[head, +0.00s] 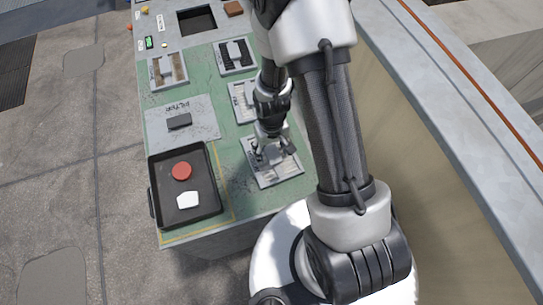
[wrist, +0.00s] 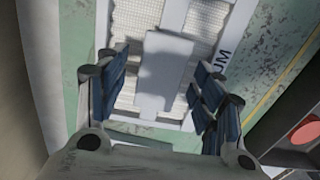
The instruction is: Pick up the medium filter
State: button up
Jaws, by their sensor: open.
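The medium filter (head: 288,172) is a flat, light-framed panel with pale mesh, lying on the green bench top in the head view. In the wrist view the filter (wrist: 203,48) shows a raised grey block handle (wrist: 166,62) and the letters "UM" on its frame. My gripper (head: 273,155) is over this filter, pointing down. In the wrist view my gripper (wrist: 162,88) is open, its blue-padded fingers on either side of the handle with gaps. I cannot tell how far the fingertips are above the filter surface. The arm partly hides the filter's label in the head view.
A black tray (head: 207,214) with a red disc (head: 181,171) and a white piece (head: 187,200) stands left of the filter. A grey plate (head: 205,128) with a dark block (head: 179,121) lies behind it. Other filters (head: 168,70) (head: 237,56) lie farther back. A wall ledge runs along the right.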

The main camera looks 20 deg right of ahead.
jog(key=c, duration=1.3)
jog(key=shift+r, duration=0.15)
